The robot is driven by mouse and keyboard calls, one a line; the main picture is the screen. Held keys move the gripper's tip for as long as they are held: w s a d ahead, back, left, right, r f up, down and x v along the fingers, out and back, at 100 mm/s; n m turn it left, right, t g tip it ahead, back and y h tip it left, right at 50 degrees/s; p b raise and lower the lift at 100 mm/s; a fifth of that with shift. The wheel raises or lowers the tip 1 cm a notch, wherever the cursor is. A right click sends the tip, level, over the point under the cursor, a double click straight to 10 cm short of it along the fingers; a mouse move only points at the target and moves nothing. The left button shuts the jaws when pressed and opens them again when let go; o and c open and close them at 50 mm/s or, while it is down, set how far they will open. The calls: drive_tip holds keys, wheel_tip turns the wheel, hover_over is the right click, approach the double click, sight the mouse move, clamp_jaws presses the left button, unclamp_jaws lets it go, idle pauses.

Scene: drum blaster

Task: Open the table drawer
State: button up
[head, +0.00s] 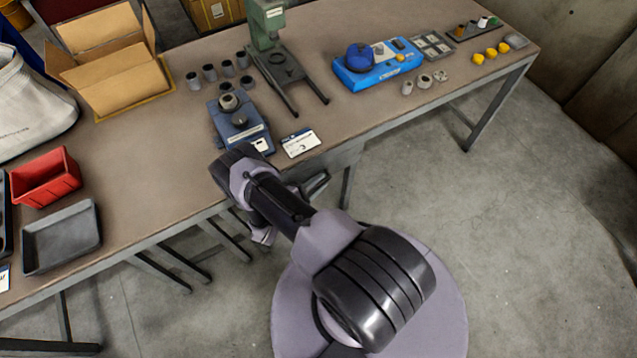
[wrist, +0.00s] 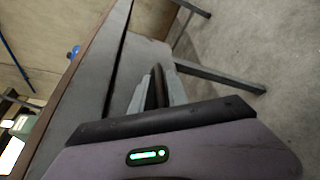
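The table (head: 150,200) is a long brown-topped bench with a grey metal frame. The grey drawer (head: 338,162) shows partly under its front edge, beyond my arm. In the wrist view the drawer front (wrist: 145,58) is a plain grey panel below the brown table edge. My gripper (wrist: 158,88) is at the drawer front, its two pale fingers on either side of a dark upright bar that looks like the handle. I cannot tell whether the fingers touch or grip it. In the head view my arm hides the fingertips and most of the drawer front.
A blue-grey device (head: 238,120) and a white card (head: 300,143) lie on the table above the drawer. A red bin (head: 46,178) and a grey tray (head: 62,238) stand at left. The floor (head: 520,230) right of my base is clear.

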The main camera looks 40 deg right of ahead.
clamp_jaws()
idle(1.3)
